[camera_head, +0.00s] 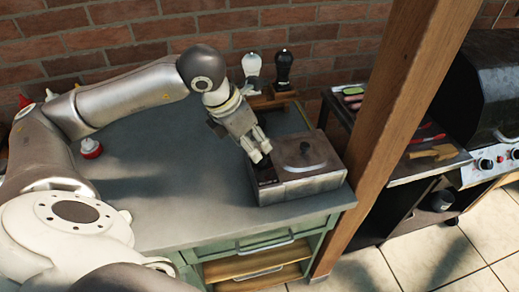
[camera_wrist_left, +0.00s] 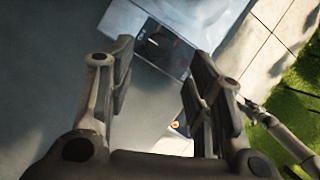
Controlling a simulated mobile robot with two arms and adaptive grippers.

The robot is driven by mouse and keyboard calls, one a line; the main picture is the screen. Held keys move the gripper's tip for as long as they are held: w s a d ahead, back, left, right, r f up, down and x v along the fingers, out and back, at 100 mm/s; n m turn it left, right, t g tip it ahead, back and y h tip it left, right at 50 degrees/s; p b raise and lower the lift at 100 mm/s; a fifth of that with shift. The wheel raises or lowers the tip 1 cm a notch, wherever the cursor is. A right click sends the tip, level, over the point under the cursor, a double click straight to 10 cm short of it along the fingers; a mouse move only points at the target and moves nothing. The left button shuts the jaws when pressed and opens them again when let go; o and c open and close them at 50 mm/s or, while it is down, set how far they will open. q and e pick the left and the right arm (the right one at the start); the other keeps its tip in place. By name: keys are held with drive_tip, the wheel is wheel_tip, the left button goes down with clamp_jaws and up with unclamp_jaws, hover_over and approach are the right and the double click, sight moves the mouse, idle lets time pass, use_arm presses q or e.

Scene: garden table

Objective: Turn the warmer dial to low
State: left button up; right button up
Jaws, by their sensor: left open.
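The warmer (camera_head: 312,182) is a grey metal box with a lid and a dark knob on top, at the right end of the table. My left gripper (camera_head: 259,153) points down at the warmer's left side in the head view, open. In the left wrist view, a dark round dial (camera_wrist_left: 158,43) shows on the warmer's panel (camera_wrist_left: 178,60), ahead of and between the open fingers (camera_wrist_left: 160,60). Nothing is held. The dial's setting marks are too small to read, and the gripper partly hides that side in the head view. My right gripper is not in view.
A white mill (camera_head: 251,65) and a black mill (camera_head: 284,68) stand behind the warmer. A wooden post (camera_head: 400,100) rises right of the warmer, with a grill (camera_head: 495,105) beyond.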

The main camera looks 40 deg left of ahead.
use_arm(q)
drive_tip(key=x, duration=0.3)
drive_tip(key=shift+w+f+p, duration=0.2)
drive_tip(key=shift+p, duration=0.1)
drive_tip(key=x, duration=0.3)
drive_tip(key=shift+a+f, duration=0.1)
drive_tip(key=c, duration=1)
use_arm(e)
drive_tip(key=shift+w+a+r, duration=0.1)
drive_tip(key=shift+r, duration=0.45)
